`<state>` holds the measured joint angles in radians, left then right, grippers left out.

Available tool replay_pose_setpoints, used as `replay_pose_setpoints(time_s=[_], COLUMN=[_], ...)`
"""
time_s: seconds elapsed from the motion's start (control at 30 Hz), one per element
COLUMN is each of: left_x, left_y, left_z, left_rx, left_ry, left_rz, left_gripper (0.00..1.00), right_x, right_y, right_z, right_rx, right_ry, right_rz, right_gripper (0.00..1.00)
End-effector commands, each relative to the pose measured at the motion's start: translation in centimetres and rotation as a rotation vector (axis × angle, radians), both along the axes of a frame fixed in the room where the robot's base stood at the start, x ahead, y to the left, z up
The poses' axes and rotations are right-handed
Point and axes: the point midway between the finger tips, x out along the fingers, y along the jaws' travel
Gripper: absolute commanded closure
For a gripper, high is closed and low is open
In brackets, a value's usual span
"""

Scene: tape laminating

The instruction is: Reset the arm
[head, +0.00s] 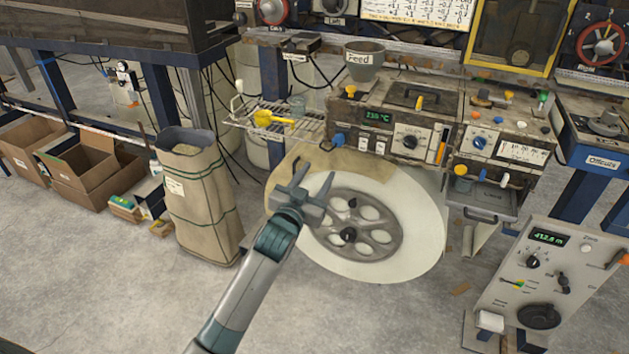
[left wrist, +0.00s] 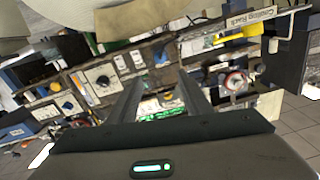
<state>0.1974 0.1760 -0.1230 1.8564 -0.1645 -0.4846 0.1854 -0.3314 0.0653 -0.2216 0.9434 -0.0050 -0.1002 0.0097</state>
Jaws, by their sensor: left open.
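My left gripper (head: 304,189) reaches in from the lower left in the head view. It is open and seems empty, in front of the left part of a large pale reel with a grey spoked hub (head: 372,222). I cannot tell whether it touches the reel. In the left wrist view my two fingers (left wrist: 160,100) stand apart, with the machine bench (left wrist: 105,75) beyond them and nothing visible between them that is held. My right gripper is not in view.
A machine with a green display (head: 378,117) and a feed cup (head: 364,62) stands behind the reel. A wire rack (head: 262,122) holds a yellow scoop. A tall sack (head: 198,205) stands left of my arm. A control panel (head: 545,275) is at the lower right. Floor is clear at the front.

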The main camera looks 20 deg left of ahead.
Motion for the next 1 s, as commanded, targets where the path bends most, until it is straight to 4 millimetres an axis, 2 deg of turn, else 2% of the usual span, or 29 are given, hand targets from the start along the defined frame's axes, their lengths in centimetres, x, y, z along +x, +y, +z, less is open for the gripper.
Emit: replay_pose_setpoints(time_s=[0.2,0.77,0.87,0.97,1.0], left_x=[-1.2,-1.3,-1.3,-1.6,-1.8], left_y=[0.0,0.0,-0.1,-0.3,-0.5], left_z=[0.0,-0.3,-1.7,-4.5,-6.0], left_rx=[0.0,0.0,0.0,0.001,0.0], left_ry=[0.001,0.005,0.024,0.065,0.087], left_rz=[0.0,0.0,-0.003,-0.007,-0.01], left_gripper=[0.55,0.55,0.55,0.55,0.55], right_x=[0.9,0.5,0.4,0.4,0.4], right_y=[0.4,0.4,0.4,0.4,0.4], right_z=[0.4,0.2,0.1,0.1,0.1], right_rx=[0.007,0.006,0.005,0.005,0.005], right_ry=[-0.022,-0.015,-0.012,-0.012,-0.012], right_rz=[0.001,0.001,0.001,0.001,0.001], right_gripper=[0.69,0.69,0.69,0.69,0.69])
